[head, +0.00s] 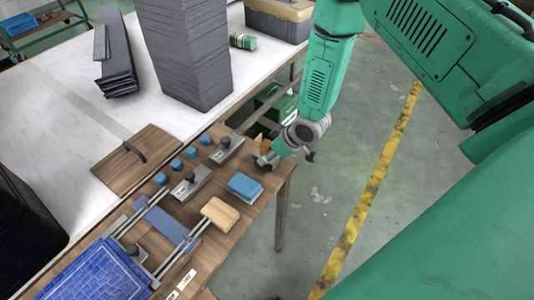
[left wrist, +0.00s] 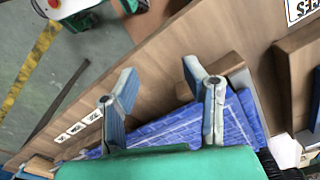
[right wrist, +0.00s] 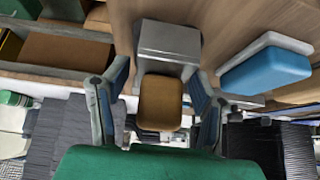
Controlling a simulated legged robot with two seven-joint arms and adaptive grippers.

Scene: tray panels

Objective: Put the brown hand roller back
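In the right wrist view a brown rounded block (right wrist: 160,102), which looks like the brown hand roller, lies between the fingers of my right gripper (right wrist: 160,78). A grey block (right wrist: 168,40) is just beyond it. Gaps show between the brown block and both fingers, so the gripper looks open around it. In the head view the right gripper (head: 268,160) is low at the table's right corner, with a small orange-brown piece (head: 262,143) beside it. My left gripper (left wrist: 163,90) is open and empty above a blue gridded tray (left wrist: 240,108); it is out of the head view.
On the wooden surface are a blue-and-white block (head: 244,187), a tan block (head: 220,214), grey blocks with dark knobs (head: 190,185) and several blue knobs (head: 176,165). A brown board with a dark handle (head: 125,170) lies left. A tall dark stack (head: 185,55) stands behind.

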